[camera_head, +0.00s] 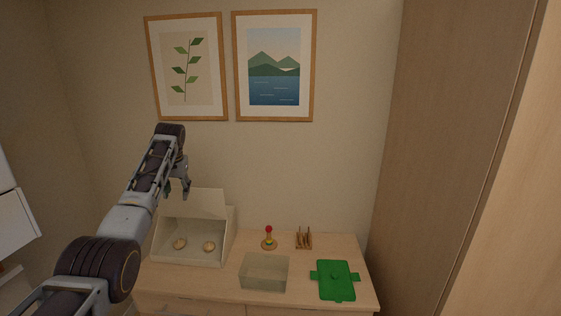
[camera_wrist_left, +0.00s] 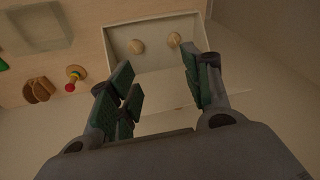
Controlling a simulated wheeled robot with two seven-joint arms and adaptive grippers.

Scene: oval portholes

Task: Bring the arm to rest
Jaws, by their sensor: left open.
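My left arm comes in from the left in the head view, raised above the dresser. Its gripper (camera_head: 178,189) hangs in front of the upright lid of a cream box. In the left wrist view my left gripper (camera_wrist_left: 160,85) is open, with its green-padded fingers apart and nothing between them. My right gripper is in neither view.
The open cream box (camera_head: 190,255) holds two round tan items. A tall cabinet (camera_head: 450,150) stands right.

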